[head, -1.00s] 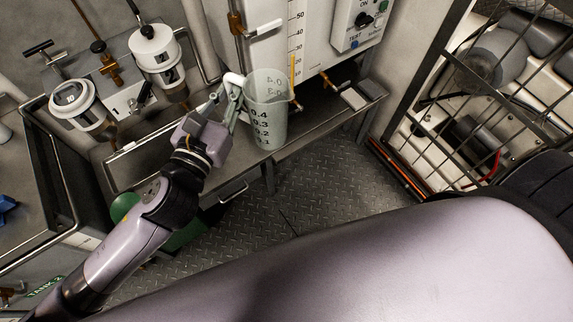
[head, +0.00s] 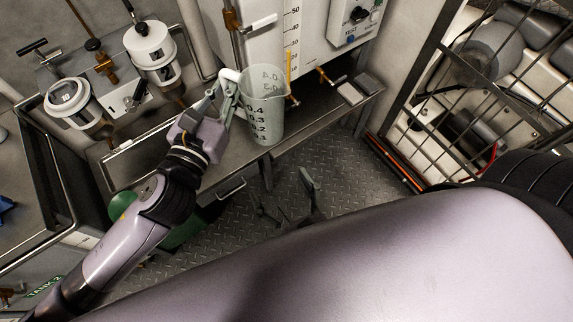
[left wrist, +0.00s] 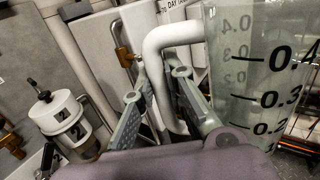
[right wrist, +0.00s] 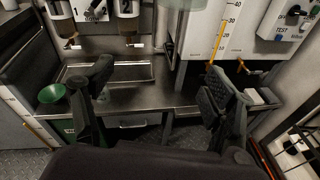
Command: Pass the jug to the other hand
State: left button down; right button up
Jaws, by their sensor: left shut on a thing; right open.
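The jug (head: 264,118) is a clear, greenish measuring jug with black marks and a pale handle. It is held upright in front of the steel bench. My left gripper (head: 226,98) is shut on the handle (left wrist: 158,48) at the jug's left side, as the left wrist view shows; the jug's body (left wrist: 240,75) is right of the fingers. My right gripper (head: 284,194) is below the jug in the head view, apart from it, with open fingers. In the right wrist view its fingers (right wrist: 158,82) are wide apart with nothing between them.
A steel bench (right wrist: 140,98) with a raised edge runs behind the jug. A white tank (head: 300,45) with a scale and brass valves stands behind it. Two white canisters (head: 153,48) are at left. A wire cage (head: 480,110) is at right. A green funnel (right wrist: 52,93) shows at left.

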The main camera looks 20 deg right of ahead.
aim_at(260, 117)
notch_tip(260, 117, up, 9)
jog(key=d+n+t, duration=0.1)
jog(key=n+t, duration=0.1)
jog(key=w, duration=1.2)
jog(key=shift+a, duration=0.25)
jog(key=shift+s, duration=0.1)
jog(key=shift+c, duration=0.3)
